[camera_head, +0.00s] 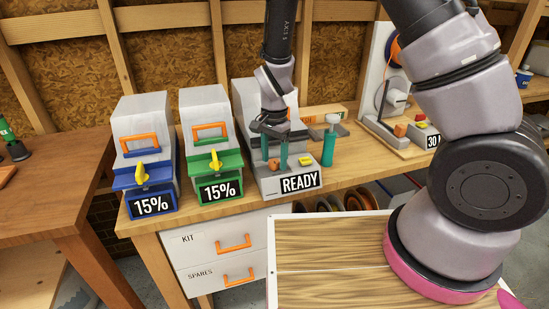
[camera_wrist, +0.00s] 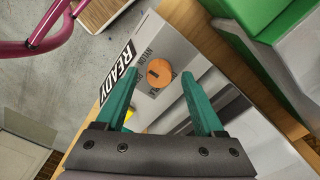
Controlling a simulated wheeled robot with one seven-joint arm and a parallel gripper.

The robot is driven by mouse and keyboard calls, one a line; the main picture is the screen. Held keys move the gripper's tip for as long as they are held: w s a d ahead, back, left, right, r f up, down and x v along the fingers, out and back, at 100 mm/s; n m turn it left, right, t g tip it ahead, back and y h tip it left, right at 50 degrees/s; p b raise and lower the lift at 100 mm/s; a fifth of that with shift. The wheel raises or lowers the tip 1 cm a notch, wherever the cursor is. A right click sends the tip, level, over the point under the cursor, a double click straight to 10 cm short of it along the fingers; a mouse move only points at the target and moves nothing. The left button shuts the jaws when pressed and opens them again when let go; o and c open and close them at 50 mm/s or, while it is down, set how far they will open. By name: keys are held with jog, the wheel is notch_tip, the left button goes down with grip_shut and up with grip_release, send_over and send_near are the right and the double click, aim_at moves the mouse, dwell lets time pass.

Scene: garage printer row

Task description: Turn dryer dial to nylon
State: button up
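The dryer (camera_head: 262,187) is a grey box with a black READY label (camera_head: 300,182), standing on the workbench; its top also shows in the wrist view (camera_wrist: 180,40). Its orange round dial (camera_wrist: 159,74) has a short dark mark and small lettering around it, partly covered and too small to read surely. The dial also shows in the head view (camera_head: 273,164). My gripper (camera_head: 275,158) points down over the dial. Its two teal fingers are open, one on each side of the dial in the wrist view (camera_wrist: 158,82). Contact with the dial cannot be told.
Two boxes labelled 15%, one blue-trimmed (camera_head: 143,150) and one green-trimmed (camera_head: 210,140), stand left of the dryer. A yellow button (camera_head: 306,160) and a white-topped teal post (camera_head: 328,148) are close right of the dial. A printer (camera_head: 385,80) stands further right.

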aim_at(276, 160)
notch_tip(276, 160, up, 11)
dwell(0.7)
jog(key=shift+f, duration=0.1)
jog(key=s+d+r+n+t+y, duration=0.1)
jog(key=d+r+y, duration=0.1)
jog(key=d+r, duration=0.55)
jog(key=s+d+r+n+t+y, duration=0.15)
jog(key=d+r, duration=0.35)
jog(key=r, duration=0.5)
jog(key=s+d+r+n+t+h, duration=0.1)
jog(key=s+d+r+t, duration=0.3)
jog(key=s+d+r, duration=0.4)
jog(key=shift+s+d+r+t, duration=0.4)
jog(key=shift+s+d, duration=0.35)
jog(key=shift+d, duration=0.2)
